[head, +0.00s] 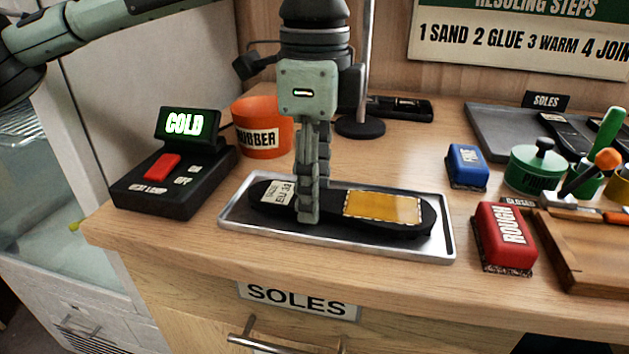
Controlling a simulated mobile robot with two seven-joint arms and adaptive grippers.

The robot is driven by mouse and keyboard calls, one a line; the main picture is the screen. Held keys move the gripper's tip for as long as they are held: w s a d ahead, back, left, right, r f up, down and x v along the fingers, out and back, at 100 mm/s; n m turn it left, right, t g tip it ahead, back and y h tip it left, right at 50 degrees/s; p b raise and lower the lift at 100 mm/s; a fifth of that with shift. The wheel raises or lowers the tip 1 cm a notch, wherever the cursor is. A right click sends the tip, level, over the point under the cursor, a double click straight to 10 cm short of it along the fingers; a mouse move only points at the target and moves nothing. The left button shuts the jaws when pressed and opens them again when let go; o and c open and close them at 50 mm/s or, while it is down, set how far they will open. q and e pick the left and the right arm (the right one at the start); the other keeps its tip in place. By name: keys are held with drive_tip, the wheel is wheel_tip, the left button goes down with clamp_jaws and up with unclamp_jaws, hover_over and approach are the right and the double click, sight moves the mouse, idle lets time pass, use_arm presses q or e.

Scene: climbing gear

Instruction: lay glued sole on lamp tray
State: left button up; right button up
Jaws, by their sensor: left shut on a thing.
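The black sole (342,206) has a glossy amber glue patch (384,207) within a dashed outline and a white size label at its left end. It lies over the silver-rimmed lamp tray (447,240), within its rim. Whether it touches the tray floor cannot be told. My left gripper (309,207) comes straight down onto the sole just right of the label, its fingers shut on the sole. My right gripper is not in view.
A black switch box reading COLD (187,123) and an orange RUBBER tub (262,127) stand left. A lamp stand (361,126) rises behind the tray. Blue (467,166) and red ROUGH (503,237) blocks, a green pot (537,167) and wooden board stand right.

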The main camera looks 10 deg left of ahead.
use_arm(q)
drive_tip(key=o, duration=1.3)
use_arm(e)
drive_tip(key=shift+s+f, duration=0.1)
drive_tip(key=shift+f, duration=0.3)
use_arm(q)
drive_tip(key=shift+r, duration=0.3)
wheel_tip(320, 180, up, 3)
wheel_tip(320, 180, up, 9)
drive_tip(key=shift+f+p, duration=0.15)
drive_tip(key=shift+p, duration=0.5)
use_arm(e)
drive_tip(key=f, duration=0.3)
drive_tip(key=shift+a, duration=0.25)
